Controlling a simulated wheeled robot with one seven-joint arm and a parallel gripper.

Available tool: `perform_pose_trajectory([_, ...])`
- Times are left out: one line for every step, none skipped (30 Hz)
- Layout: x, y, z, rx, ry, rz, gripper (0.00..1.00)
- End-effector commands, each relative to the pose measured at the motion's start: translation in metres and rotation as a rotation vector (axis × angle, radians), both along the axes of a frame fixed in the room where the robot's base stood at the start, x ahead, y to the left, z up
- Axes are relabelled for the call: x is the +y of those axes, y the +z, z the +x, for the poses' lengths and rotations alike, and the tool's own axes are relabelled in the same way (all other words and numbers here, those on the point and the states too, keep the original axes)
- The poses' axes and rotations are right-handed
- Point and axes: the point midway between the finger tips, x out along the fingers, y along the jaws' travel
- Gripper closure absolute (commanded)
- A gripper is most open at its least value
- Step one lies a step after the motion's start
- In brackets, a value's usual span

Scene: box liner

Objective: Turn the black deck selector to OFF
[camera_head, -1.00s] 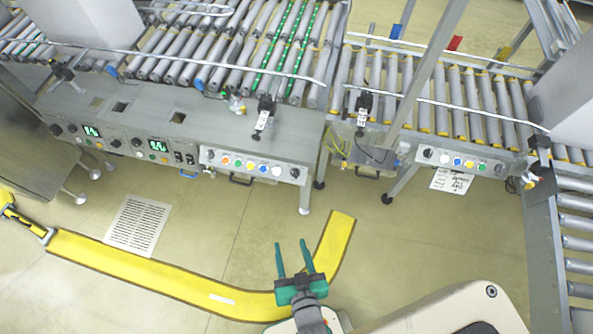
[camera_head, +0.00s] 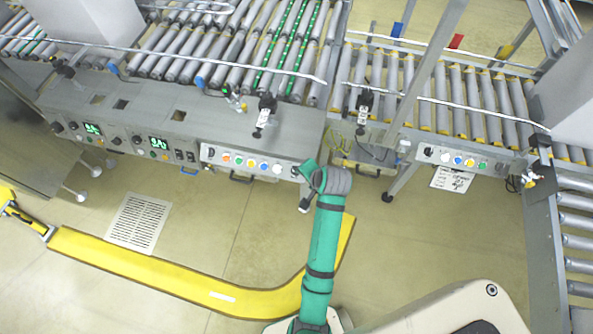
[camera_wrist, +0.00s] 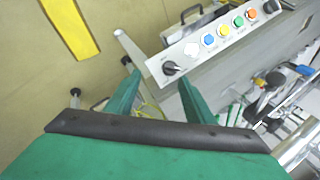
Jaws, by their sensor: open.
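The control panel (camera_head: 250,163) on the front of the left conveyor is pale, with a row of coloured buttons. A black knob (camera_wrist: 171,69) with a light pointer line sits at its near end in the wrist view, beside a white button. A second black knob (camera_wrist: 271,6) sits at the other end; it also shows in the head view (camera_head: 211,153). The labels are too small to read, so which knob is the deck selector is unclear. My gripper (camera_wrist: 160,78) is open, its green fingers spread either side of the near knob and apparently short of it. In the head view my arm hides its fingertips.
Another button panel (camera_head: 462,160) hangs on the right conveyor. A metal table leg and a black handle (camera_wrist: 190,14) are close to the panel. Yellow floor tape (camera_head: 170,278) and open floor lie in front.

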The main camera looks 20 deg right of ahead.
Motion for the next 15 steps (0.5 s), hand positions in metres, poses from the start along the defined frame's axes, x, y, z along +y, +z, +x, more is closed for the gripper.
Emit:
perform_pose_trajectory([-0.003,0.009,0.009,0.009,-0.015,0.034,0.52])
perform_pose_trajectory([-0.003,0.013,0.012,0.018,-0.021,0.053,0.52])
perform_pose_trajectory([-0.004,0.016,0.014,0.028,-0.03,0.075,0.52])
perform_pose_trajectory([-0.004,0.019,0.016,0.034,-0.034,0.088,0.52])
perform_pose_trajectory([-0.004,0.021,0.018,0.041,-0.038,0.1,0.52])
perform_pose_trajectory([-0.005,0.024,0.019,0.047,-0.042,0.113,0.52])
perform_pose_trajectory([-0.005,0.026,0.02,0.051,-0.045,0.121,0.52])
perform_pose_trajectory([-0.005,0.027,0.021,0.054,-0.047,0.127,0.52])
perform_pose_trajectory([-0.005,0.027,0.022,0.057,-0.048,0.133,0.52])
perform_pose_trajectory([-0.004,0.027,0.022,0.059,-0.048,0.136,0.52])
perform_pose_trajectory([-0.004,0.025,0.023,0.06,-0.048,0.138,0.52])
perform_pose_trajectory([-0.003,0.023,0.025,0.062,-0.049,0.139,0.52])
perform_pose_trajectory([-0.003,0.02,0.026,0.062,-0.048,0.14,0.52])
perform_pose_trajectory([-0.002,0.017,0.027,0.063,-0.048,0.139,0.52])
perform_pose_trajectory([-0.001,0.011,0.03,0.063,-0.048,0.139,0.52])
